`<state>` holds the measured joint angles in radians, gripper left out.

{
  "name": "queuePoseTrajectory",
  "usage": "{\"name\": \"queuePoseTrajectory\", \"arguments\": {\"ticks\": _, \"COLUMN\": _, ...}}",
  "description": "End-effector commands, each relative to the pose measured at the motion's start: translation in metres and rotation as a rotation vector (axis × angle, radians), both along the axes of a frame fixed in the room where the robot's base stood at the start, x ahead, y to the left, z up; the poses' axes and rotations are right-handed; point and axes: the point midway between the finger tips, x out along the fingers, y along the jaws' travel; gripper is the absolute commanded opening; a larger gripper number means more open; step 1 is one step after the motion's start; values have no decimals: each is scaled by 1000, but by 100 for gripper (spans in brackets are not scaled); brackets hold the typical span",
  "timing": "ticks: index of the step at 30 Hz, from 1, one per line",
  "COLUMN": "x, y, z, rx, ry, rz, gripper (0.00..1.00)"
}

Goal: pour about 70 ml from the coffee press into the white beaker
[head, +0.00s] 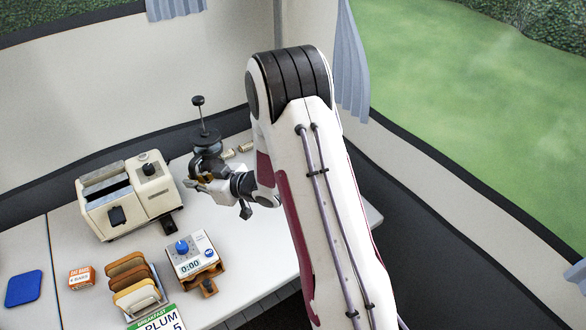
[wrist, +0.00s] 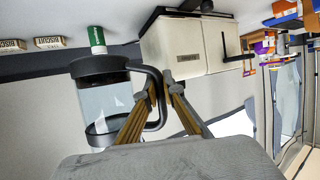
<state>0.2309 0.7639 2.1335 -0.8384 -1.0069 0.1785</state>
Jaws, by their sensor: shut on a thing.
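The coffee press shows in the head view with its dark lid (head: 207,142) and its plunger knob standing above it, the rod leaning slightly left. In the wrist view, which is upside down, the press (wrist: 100,98) has a clear glass body with dark bands at both ends. Its dark handle (wrist: 154,122) lies between the fingers of my gripper (wrist: 160,85). My gripper (head: 204,183) is shut on that handle; the head view partly hides the press's body behind it. I cannot make out the white beaker in either view; my arm covers part of the table. No liquid stream shows.
A cream toaster (head: 125,200) stands close to the left of the press. In front are a scale (head: 192,258) with a blue knob, a toast rack (head: 135,283) and a small orange box (head: 81,278). Biscuit boxes (wrist: 50,43) and a green can (wrist: 96,38) are beyond the press.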

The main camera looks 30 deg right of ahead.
Motion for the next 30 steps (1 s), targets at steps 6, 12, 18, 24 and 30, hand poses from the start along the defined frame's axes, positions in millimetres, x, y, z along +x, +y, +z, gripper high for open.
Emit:
{"name": "queuePoseTrajectory", "arguments": {"ticks": 6, "x": -3, "y": -4, "z": -10, "rx": -3, "ry": -3, "rz": -72, "gripper": 0}}
{"name": "queuePoseTrajectory", "arguments": {"ticks": 12, "x": -9, "y": -11, "z": -20, "rx": -5, "ry": -4, "rz": -144, "gripper": 0}}
{"name": "queuePoseTrajectory", "arguments": {"ticks": 18, "x": -17, "y": -19, "z": -33, "rx": -9, "ry": -3, "rz": -219, "gripper": 0}}
{"name": "queuePoseTrajectory", "arguments": {"ticks": 24, "x": -29, "y": -29, "z": -46, "rx": -14, "ry": -5, "rz": -299, "gripper": 0}}
{"name": "queuePoseTrajectory", "arguments": {"ticks": 30, "x": -47, "y": -42, "z": -62, "rx": -18, "ry": -5, "rz": -387, "gripper": 0}}
